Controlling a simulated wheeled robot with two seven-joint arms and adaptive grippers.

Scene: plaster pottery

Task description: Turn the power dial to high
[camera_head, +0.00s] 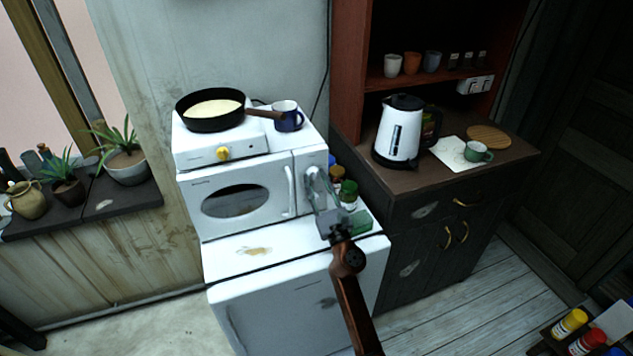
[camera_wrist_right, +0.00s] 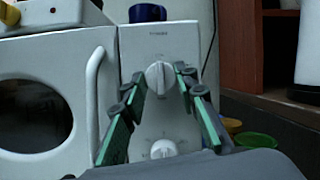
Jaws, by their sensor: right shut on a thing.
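A white microwave (camera_head: 190,205) stands on a white appliance, with its control panel at the right of its front. In the right wrist view, the panel has an upper white dial, the power dial (camera_wrist_right: 158,76), and a lower white dial (camera_wrist_right: 163,149). My right gripper (camera_head: 316,180) reaches up to the panel. In the right wrist view its two green-lined fingers (camera_wrist_right: 161,82) are on either side of the power dial, shut on it. The marks around the power dial are too small to read. My left gripper is not in view.
A hot plate (camera_head: 200,155) with a frying pan (camera_head: 203,124) and a blue mug (camera_head: 289,121) sit on top of the microwave. The microwave handle (camera_wrist_right: 94,80) is left of the fingers. Jars (camera_head: 348,192) stand right of the panel. A dark cabinet with a kettle (camera_head: 398,135) is farther right.

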